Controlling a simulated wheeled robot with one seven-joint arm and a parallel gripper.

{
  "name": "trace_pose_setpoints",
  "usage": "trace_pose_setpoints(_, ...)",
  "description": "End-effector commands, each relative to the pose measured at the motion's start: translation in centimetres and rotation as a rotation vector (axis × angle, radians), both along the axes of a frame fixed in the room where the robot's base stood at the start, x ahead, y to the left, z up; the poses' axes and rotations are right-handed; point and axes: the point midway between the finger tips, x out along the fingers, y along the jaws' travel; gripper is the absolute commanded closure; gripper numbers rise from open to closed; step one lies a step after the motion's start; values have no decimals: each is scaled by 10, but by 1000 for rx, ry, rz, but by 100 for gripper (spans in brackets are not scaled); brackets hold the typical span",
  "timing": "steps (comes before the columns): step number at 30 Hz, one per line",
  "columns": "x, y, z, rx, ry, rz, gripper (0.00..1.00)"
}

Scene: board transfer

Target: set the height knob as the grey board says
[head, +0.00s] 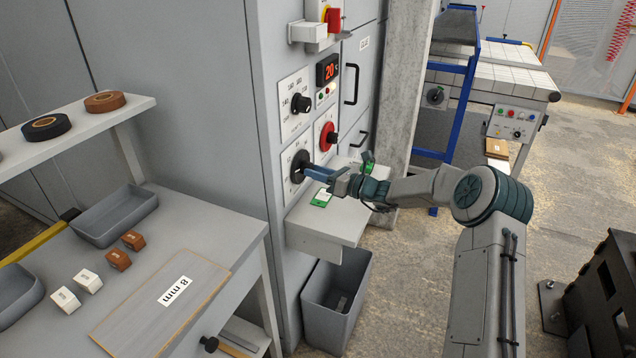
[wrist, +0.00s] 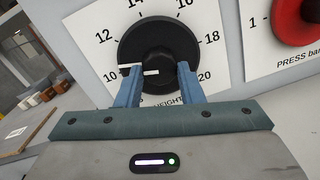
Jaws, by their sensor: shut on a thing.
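The height knob (wrist: 158,52) is a black round knob on a white dial plate marked 10 to 20, with "HEIGHT" below. Its white pointer mark lies to the left, close to the 10. In the head view the knob (head: 299,166) is the lowest dial on the grey cabinet. My gripper (wrist: 158,88) has its blue fingers on either side of the knob's grip and is shut on it; in the head view my gripper (head: 312,172) reaches it from the right. A grey board (head: 140,312) with wood-coloured edges lies on the left table; its label, seen upside down, reads "8 mm".
A red press knob (head: 327,136) and another black dial (head: 301,103) sit above, below a red "20" display (head: 327,70). A small grey shelf (head: 335,222) juts out below my gripper, over a grey bin (head: 312,312). Trays and small blocks stand on the left table.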

Motion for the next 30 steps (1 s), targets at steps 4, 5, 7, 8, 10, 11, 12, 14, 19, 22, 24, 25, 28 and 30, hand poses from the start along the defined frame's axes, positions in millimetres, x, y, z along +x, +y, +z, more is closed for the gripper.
trace_pose_setpoints(4,1,-1,-8,-49,-130,-2,89)
trace_pose_setpoints(5,1,-1,-8,-59,-157,-1,89)
trace_pose_setpoints(7,1,-1,-8,-82,-220,0,89)
trace_pose_setpoints(8,1,-1,-8,-92,-246,0,89)
trace_pose_setpoints(10,1,-1,-9,-115,-309,-1,89)
trace_pose_setpoints(11,1,-1,-9,-125,-336,0,89)
trace_pose_setpoints(12,1,-1,-9,-138,-370,0,89)
trace_pose_setpoints(14,1,-1,-9,-157,-425,0,89)
trace_pose_setpoints(19,2,-2,-9,-212,-576,-1,89)
trace_pose_setpoints(22,2,-1,-9,-243,-662,-1,89)
trace_pose_setpoints(24,3,-1,-8,-263,-718,-1,89)
trace_pose_setpoints(25,3,-1,-8,-272,-742,-1,89)
trace_pose_setpoints(28,3,-1,-8,-297,-811,0,89)
trace_pose_setpoints(30,3,-2,-8,-313,-855,-1,89)
